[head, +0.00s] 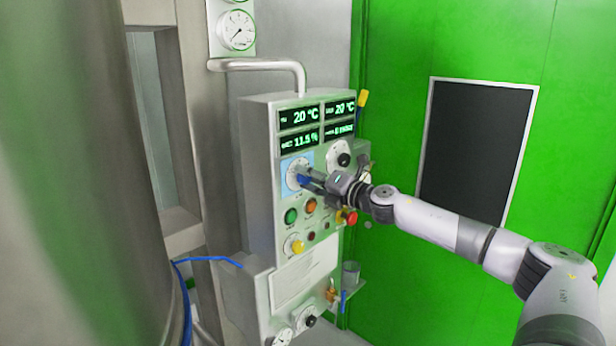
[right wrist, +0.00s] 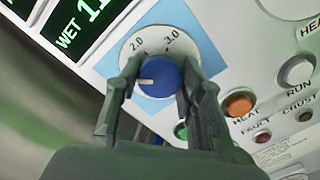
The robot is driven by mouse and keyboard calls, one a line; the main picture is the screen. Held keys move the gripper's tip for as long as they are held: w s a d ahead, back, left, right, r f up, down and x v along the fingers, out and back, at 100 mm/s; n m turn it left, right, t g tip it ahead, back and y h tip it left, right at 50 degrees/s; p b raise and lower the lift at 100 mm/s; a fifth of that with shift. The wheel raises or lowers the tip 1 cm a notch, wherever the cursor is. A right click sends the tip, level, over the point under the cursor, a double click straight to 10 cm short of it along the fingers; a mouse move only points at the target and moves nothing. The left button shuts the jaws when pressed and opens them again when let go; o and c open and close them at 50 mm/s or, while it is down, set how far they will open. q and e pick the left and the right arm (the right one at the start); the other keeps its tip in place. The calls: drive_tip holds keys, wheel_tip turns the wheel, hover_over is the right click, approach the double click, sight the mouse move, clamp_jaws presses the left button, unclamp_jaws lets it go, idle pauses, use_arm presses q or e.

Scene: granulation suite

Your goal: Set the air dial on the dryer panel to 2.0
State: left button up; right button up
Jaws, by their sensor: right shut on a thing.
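The air dial is a blue knob (right wrist: 162,76) with a short white mark, on a round white scale (right wrist: 160,45) over a light blue square. The scale shows 2.0 and 3.0. In the right wrist view the white mark points left, on the side of 2.0 away from 3.0. My right gripper (right wrist: 158,80) is shut on the knob, one finger on each side. In the head view my right gripper (head: 305,179) reaches the dial on the dryer panel (head: 260,180) from the right and hides part of the knob. My left gripper is not in view.
Green and orange buttons (head: 291,215) and a red mushroom button (head: 350,217) sit just below the gripper. A black knob (head: 344,159) is above right. A metal pipe (head: 265,64) runs above the panel. A large steel vessel (head: 70,180) fills the left.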

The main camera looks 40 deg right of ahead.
drive_tip(key=m+p, duration=0.1)
drive_tip(key=m, duration=0.3)
drive_tip(key=shift+m, duration=0.3)
drive_tip(key=shift+m+p, duration=0.75)
drive_tip(key=shift+m, duration=1.25)
drive_tip(key=shift+f, duration=0.1)
drive_tip(key=o, duration=1.1)
drive_tip(key=shift+d, duration=0.1)
drive_tip(key=shift+o, duration=0.2)
drive_tip(key=shift+s, duration=0.1)
